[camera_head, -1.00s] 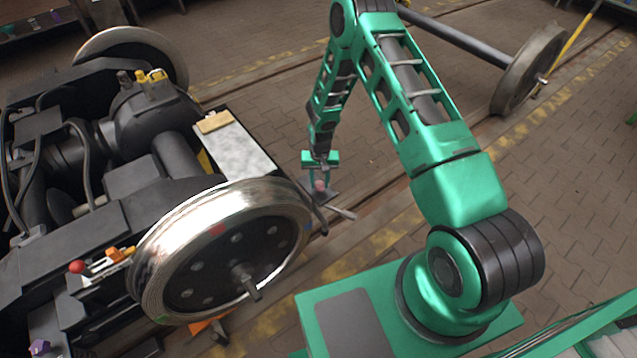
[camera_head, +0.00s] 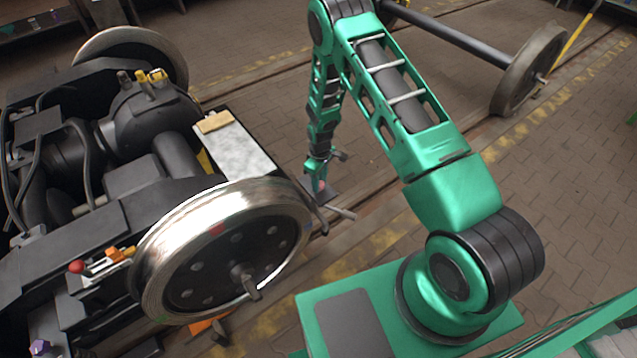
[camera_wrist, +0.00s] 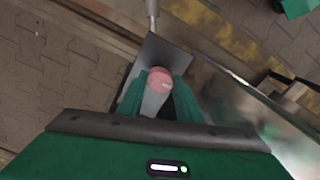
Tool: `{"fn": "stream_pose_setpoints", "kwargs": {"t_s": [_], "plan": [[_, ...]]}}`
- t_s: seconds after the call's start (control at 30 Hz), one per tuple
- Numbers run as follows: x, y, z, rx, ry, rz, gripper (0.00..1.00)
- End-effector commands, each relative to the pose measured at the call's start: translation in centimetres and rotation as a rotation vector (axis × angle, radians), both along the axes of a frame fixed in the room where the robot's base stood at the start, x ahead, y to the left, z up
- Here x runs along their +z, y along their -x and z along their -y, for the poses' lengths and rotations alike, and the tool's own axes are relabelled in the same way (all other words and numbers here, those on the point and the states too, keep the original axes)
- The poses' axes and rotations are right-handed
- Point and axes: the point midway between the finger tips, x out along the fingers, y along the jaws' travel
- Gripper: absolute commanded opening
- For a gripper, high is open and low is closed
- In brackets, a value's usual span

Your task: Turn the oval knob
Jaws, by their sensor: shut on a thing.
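The knob (camera_wrist: 159,79) is pinkish red and rounded in the wrist view. It stands on a dark grey plate (camera_wrist: 154,52) that sits tilted in that picture. My gripper (camera_wrist: 158,88) has its two green fingers on either side of the knob and is shut on it. In the head view, my gripper (camera_head: 319,184) points down at the plate beside the near wheel, and only a small pinkish bit of the knob shows. The lower part of the knob is hidden between the fingers.
The bogie's shiny wheel (camera_head: 225,245) stands close to the left of my gripper. A grey rod (camera_head: 342,213) sticks out near the plate. A loose wheelset (camera_head: 525,70) stands at the back right. Paved floor lies open to the right of the gripper.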

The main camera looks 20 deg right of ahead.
Motion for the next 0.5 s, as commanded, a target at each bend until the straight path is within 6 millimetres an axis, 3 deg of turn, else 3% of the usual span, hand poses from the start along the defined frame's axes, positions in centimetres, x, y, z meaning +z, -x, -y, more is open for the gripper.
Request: {"fn": "stream_pose_setpoints", "kwargs": {"t_s": [0.5], "plan": [[0.06,-0.12,-0.06,0.474,0.000,0.003,0.09]]}}
